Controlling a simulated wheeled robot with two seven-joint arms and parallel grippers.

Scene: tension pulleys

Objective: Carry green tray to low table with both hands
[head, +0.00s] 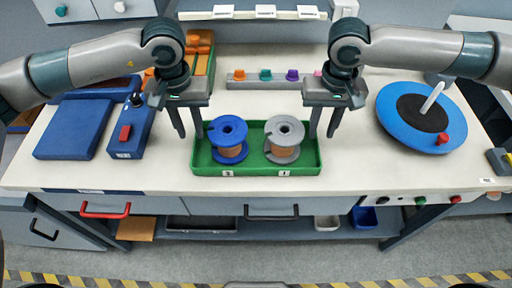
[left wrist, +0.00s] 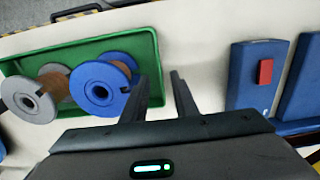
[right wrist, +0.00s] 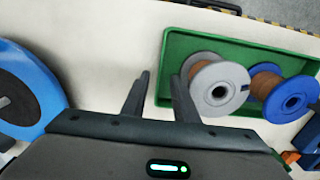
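The green tray (head: 257,171) lies flat on the white workbench (head: 350,168), near its front edge. It holds a blue spool (head: 228,130) on the left and a grey spool (head: 284,130) on the right, both with copper-coloured winding. My left gripper (head: 188,132) is open over the tray's left end; in the left wrist view the tray's end wall (left wrist: 155,75) appears between its fingers. My right gripper (head: 324,132) is open over the right end, with that end wall (right wrist: 165,72) between its fingers in the right wrist view. Contact cannot be told. I cannot identify a low table.
A blue control box (head: 132,131) and a blue panel (head: 75,128) stand left of the tray. A blue disc (head: 389,111) with a black centre is at the right. A rack of coloured knobs (head: 250,80) lies behind. The bench's front strip is clear.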

